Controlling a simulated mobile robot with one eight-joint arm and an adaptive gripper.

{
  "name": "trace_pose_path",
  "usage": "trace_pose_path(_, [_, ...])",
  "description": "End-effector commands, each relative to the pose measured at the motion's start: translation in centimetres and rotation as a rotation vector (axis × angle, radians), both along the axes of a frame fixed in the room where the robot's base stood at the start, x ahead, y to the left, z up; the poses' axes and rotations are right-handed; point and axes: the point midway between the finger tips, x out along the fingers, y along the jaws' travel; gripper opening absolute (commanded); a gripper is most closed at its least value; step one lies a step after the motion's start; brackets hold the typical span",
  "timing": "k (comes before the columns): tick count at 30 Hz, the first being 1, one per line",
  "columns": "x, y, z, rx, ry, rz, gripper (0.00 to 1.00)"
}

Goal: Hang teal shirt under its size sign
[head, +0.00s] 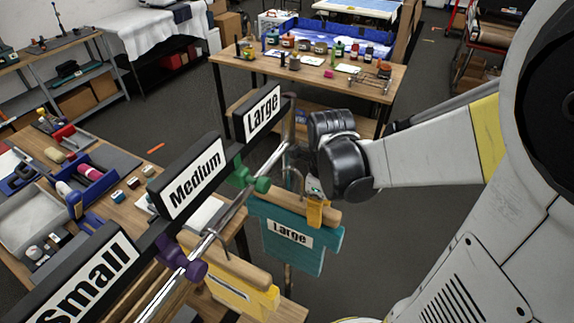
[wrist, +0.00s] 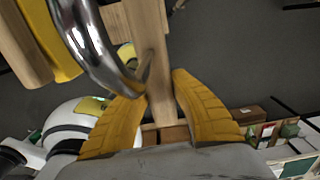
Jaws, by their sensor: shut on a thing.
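In the head view, the teal shirt (head: 280,250) hangs from a wooden hanger and carries a white "Large" label (head: 289,232). My gripper (head: 318,212) has yellow fingers and is shut on the hanger's right end. The wrist view shows the wooden hanger (wrist: 150,50) between my two fingers (wrist: 158,100). The chrome rail (head: 225,215) runs under the signs. The "Large" sign (head: 262,112) is at its far end, above the shirt. Whether the hook (head: 294,180) rests on the rail or is apart from it, I cannot tell.
Signs "Medium" (head: 193,177) and "Small" (head: 85,283) stand nearer along the rail. A green divider (head: 247,175) and a purple divider (head: 186,262) sit on it. A yellow shirt (head: 235,290) hangs nearer. Tables with bottles and tools stand behind and left.

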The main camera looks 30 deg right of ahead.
Motion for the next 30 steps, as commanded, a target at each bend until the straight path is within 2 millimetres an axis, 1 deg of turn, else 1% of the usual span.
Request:
trace_pose_path(26, [6.3,4.6,0.0,0.000,0.000,0.004,0.00])
trace_pose_path(30, [6.4,4.7,-1.4,0.000,0.000,0.002,0.00])
